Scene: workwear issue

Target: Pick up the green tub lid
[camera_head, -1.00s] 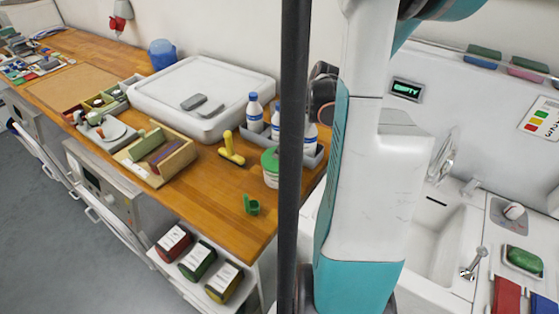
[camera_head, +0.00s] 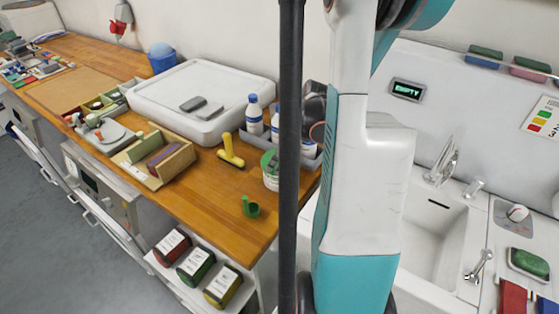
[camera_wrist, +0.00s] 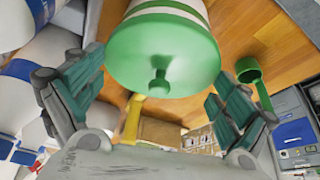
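The green tub lid (camera_wrist: 165,45) fills the top middle of the wrist view, its round knob facing my camera. It sits on a white tub (camera_wrist: 190,6) with a green band. In the head view the lid (camera_head: 267,160) and tub (camera_head: 270,181) stand near the right end of the wooden counter, beside my dark column. My gripper (camera_wrist: 160,78) is open, with one teal finger to each side of the lid and knob. I see no contact with the knob. In the head view my gripper is mostly hidden behind the column and arm.
A green scoop (camera_head: 250,207) lies in front of the tub, and a yellow tool (camera_head: 231,151) is to its left. White bottles with blue caps (camera_head: 254,114) stand in a grey tray behind. A sink (camera_head: 437,232) is at the right.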

